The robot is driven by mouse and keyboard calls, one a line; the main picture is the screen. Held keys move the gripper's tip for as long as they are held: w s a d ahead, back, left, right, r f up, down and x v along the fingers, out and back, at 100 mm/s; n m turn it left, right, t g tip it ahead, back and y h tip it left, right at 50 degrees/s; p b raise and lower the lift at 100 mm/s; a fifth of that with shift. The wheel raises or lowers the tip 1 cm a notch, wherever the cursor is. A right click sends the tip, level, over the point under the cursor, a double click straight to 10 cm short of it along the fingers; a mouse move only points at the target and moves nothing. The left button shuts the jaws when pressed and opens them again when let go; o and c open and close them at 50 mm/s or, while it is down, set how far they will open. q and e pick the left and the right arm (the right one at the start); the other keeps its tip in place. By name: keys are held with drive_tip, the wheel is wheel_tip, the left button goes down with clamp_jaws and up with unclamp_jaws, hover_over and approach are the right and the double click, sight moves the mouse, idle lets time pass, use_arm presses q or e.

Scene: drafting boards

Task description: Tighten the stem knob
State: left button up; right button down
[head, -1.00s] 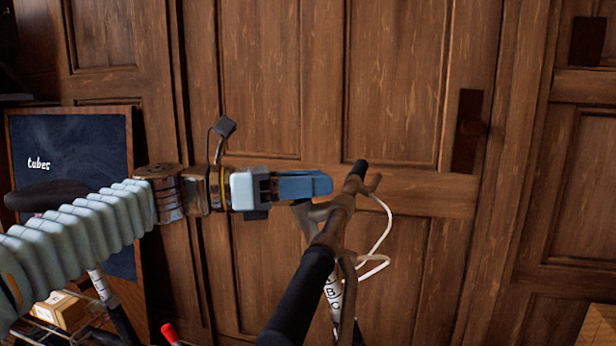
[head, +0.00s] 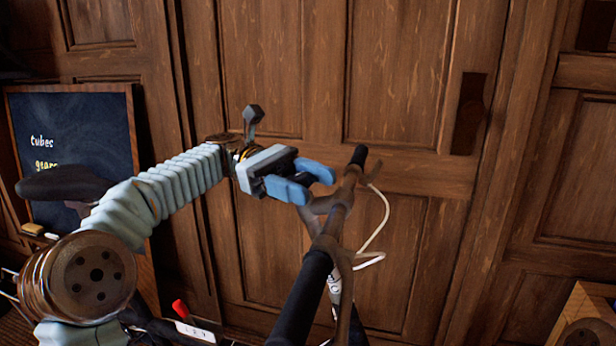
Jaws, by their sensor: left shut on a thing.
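A bicycle's handlebar (head: 303,297) with black grips and brown levers runs up through the middle of the head view. My left gripper (head: 305,181), with two blue fingers, is at the far left side of the bar, beside a brown forked lever. It is shut with its fingers a little apart. The stem knob is hidden, seemingly between the fingers, so its shape and tightness cannot be seen. My right gripper is out of view.
A chalkboard (head: 75,125) stands at the left, behind a dark bicycle saddle (head: 62,183). A white cable (head: 380,225) loops right of the bar. A red-tipped thing (head: 180,308) is low down. A wooden box (head: 588,300) is bottom right. Wooden doors (head: 400,70) close off the back.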

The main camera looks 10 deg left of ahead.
use_arm(q)
drive_tip(key=shift+s+a+m+g+y, duration=0.1)
drive_tip(key=shift+m+g+y, duration=0.55)
drive_tip(key=shift+m+g, duration=0.15)
drive_tip(key=shift+s+a+m+g+y, duration=0.1)
drive_tip(key=shift+m+g+y, duration=0.6)
drive_tip(key=shift+m, duration=0.2)
drive_tip(key=shift+y, duration=0.25)
drive_tip(key=o, duration=1)
drive_tip(key=shift+c, duration=0.2)
drive_tip(key=shift+m, duration=0.3)
drive_tip(key=shift+r, duration=0.35)
drive_tip(key=r, duration=0.3)
drive_tip(key=shift+s+d, duration=0.1)
drive_tip(key=shift+s, duration=0.15)
drive_tip(key=s+d+r+b, duration=0.2)
drive_tip(key=s+d+r, duration=0.1)
drive_tip(key=s+r, duration=0.6)
drive_tip(key=s, duration=0.4)
drive_tip(key=shift+d, duration=0.35)
drive_tip(key=shift+r, duration=0.1)
